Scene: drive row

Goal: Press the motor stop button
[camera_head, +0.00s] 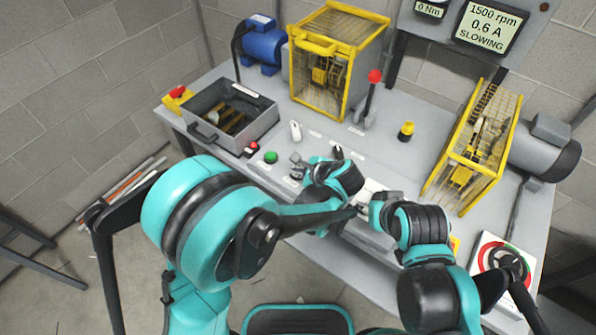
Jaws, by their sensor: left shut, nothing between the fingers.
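A red button (252,148) sits on a dark base at the left part of the bench's front. A green button (270,157) is just to its right. The labels are too small to read, so I cannot tell which one is the motor stop. My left gripper (297,168) is shut and empty, low over the bench front, right of the green button and apart from both buttons. My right gripper (364,208) is near the bench's front edge, farther right. Its fingers are small and partly hidden, so their opening is unclear.
A red knob on a yellow box (177,97) stands at the bench's far left, beside a grey tray (213,91). Yellow cages (318,99) and a red-knobbed lever (371,92) stand behind. A display (487,29) reads 1500 rpm, 0.6 A, SLOWING.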

